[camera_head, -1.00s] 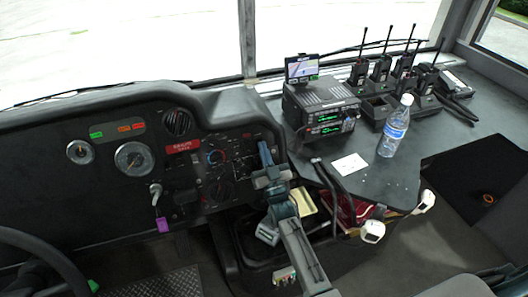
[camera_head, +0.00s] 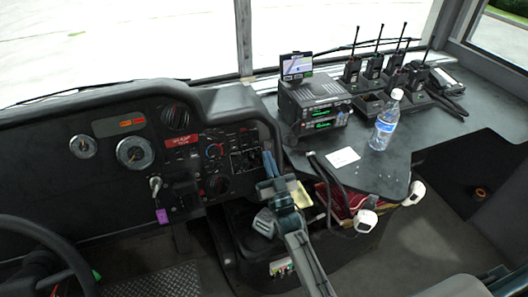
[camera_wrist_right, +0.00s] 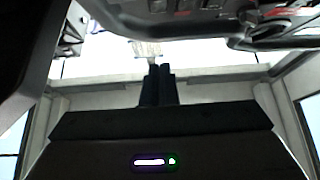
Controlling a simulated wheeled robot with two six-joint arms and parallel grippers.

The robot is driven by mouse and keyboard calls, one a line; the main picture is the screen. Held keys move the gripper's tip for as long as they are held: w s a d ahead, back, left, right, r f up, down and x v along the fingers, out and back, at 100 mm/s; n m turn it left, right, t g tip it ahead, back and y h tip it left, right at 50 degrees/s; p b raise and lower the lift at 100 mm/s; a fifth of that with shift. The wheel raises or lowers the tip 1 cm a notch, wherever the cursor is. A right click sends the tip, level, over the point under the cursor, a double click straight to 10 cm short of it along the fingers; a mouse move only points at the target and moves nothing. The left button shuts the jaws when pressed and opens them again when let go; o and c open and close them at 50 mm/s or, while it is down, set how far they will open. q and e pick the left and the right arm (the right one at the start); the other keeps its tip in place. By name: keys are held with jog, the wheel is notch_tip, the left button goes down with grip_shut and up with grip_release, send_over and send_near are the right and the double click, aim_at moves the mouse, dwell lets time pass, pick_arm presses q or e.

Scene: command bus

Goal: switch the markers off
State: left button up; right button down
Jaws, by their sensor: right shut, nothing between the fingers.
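The dark dashboard switch panel (camera_head: 245,158) is right of the round gauges, with small switches and knobs. Its labels are too small to read, so I cannot tell which switch is for the markers. The indicator strip (camera_head: 119,123) above the gauges shows two orange lights and no green one. My right gripper (camera_head: 269,163) is shut and empty in front of the panel's right end, seemingly clear of it. It hides part of that end. Its closed fingers also show in the right wrist view (camera_wrist_right: 157,85). My left gripper is out of view.
The steering wheel (camera_head: 45,243) is at lower left, and a key with a purple tag (camera_head: 162,215) hangs below the gauges. The side counter (camera_head: 365,175) carries a radio set (camera_head: 314,112), a water bottle (camera_head: 385,122), a white card (camera_head: 342,157) and several handheld radios.

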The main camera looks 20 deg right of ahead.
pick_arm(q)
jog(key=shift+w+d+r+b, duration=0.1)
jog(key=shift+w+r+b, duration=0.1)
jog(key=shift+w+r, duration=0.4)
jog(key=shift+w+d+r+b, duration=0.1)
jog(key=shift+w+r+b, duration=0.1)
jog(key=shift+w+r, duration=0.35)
pick_arm(e)
jog(key=shift+s+d+f, duration=0.1)
jog(key=shift+s+f, duration=0.15)
jog(key=shift+s, duration=0.6)
jog(key=shift+s+a+f, duration=0.1)
jog(key=shift+s+f, duration=0.2)
jog(key=shift+s, duration=0.6)
jog(key=shift+s+d+f, duration=0.1)
jog(key=shift+s+f, duration=0.15)
jog(key=shift+s, duration=0.6)
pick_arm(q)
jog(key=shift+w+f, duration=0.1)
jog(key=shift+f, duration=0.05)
